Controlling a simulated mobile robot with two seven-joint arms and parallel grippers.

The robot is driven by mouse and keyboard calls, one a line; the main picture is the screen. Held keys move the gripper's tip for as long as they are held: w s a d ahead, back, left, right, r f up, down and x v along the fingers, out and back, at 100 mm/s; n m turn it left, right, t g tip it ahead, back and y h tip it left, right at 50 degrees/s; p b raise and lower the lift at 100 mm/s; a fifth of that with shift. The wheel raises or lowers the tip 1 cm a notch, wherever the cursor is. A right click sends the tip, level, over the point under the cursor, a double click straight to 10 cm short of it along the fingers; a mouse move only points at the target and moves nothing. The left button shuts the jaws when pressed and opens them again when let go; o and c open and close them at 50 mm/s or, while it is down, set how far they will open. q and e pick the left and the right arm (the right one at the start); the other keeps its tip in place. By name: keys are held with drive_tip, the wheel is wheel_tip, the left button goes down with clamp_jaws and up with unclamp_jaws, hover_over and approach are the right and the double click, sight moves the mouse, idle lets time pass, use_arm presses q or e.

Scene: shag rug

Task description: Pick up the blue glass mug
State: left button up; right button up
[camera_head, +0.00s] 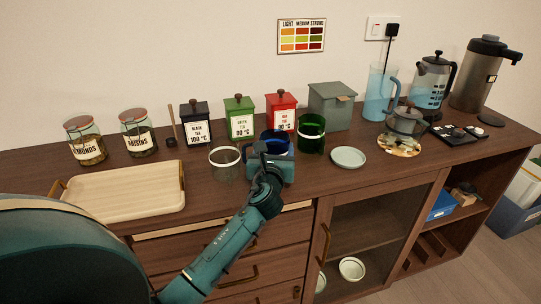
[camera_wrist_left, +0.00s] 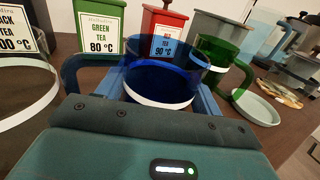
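The blue glass mug (camera_head: 278,137) stands on the wooden sideboard, between the clear glass mug (camera_head: 224,164) and the green glass mug (camera_head: 311,133). My left gripper (camera_head: 275,160) is in front of it and partly hides its lower part. In the left wrist view the blue mug (camera_wrist_left: 160,84) is between the two spread fingers, with its handle toward the left. The left gripper is open around the mug; whether a finger touches it is unclear. The right gripper is not in view.
The clear and green mugs stand close on either side. Black, green and red tea tins (camera_head: 281,110) are behind. A pale saucer (camera_head: 348,157) lies to the right and a wooden tray (camera_head: 125,194) to the left. A kettle and pitchers stand farther right.

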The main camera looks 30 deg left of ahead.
use_arm(q)
drive_tip(key=c, duration=0.6)
drive_tip(key=shift+r, duration=0.15)
